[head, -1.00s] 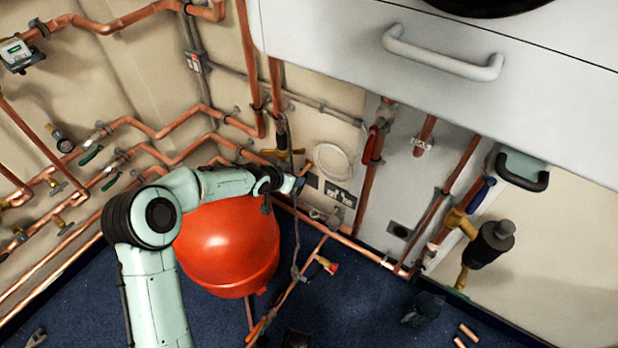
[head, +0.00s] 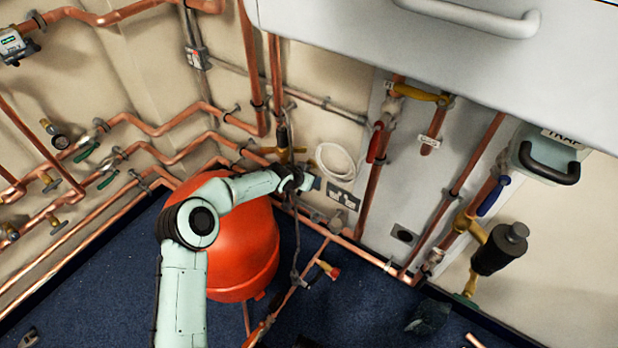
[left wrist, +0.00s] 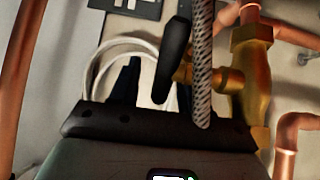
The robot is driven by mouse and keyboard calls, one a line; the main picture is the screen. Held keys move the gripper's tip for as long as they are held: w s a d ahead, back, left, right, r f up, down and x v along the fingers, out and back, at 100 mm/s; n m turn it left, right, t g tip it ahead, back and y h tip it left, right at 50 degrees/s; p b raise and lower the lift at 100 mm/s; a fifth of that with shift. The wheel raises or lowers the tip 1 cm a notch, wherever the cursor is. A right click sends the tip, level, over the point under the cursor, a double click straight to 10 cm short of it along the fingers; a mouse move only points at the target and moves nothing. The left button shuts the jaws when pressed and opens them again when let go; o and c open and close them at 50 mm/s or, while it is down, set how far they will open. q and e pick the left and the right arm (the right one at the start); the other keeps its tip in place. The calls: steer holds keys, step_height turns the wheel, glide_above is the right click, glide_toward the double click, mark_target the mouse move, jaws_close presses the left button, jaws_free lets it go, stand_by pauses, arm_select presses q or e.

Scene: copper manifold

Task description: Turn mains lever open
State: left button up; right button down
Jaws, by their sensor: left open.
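My left gripper (head: 313,185) is at the wall above the red round vessel (head: 240,262), below a brass valve (head: 284,157) with a dark upright part. In the left wrist view my gripper (left wrist: 152,85) is open. A black lever-like handle (left wrist: 176,50) and a braided hose (left wrist: 203,55) stand in front of its right side. The handle appears to meet a brass valve (left wrist: 245,80) on the right. I cannot tell whether the gripper touches the handle. No label shows which lever is the mains. My right gripper is not in view.
A white hose loop (head: 337,162) and a switch plate (head: 343,195) are close to the gripper. Red (head: 375,142), yellow (head: 418,93) and blue (head: 494,196) levers sit on pipes to the right. A white cabinet (head: 350,25) overhangs above.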

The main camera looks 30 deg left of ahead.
arm_select(q)
jaws_close()
steer(key=t, duration=0.2)
steer(key=r+t+b, duration=0.1)
steer(key=t, duration=0.1)
steer(key=shift+s, duration=0.25)
steer(key=t, duration=0.2)
steer(key=shift+s+a+r+t, duration=0.1)
steer(key=shift+s+r+t, duration=0.15)
steer(key=shift+r+t, duration=0.05)
steer(key=shift+s+r+t+h, duration=0.2)
steer(key=shift+s+r+t, duration=0.1)
steer(key=shift+t, duration=0.7)
steer(key=shift+s+r+t+h, duration=0.15)
steer(key=shift+r+t+h, duration=0.1)
steer(key=shift+t, duration=0.75)
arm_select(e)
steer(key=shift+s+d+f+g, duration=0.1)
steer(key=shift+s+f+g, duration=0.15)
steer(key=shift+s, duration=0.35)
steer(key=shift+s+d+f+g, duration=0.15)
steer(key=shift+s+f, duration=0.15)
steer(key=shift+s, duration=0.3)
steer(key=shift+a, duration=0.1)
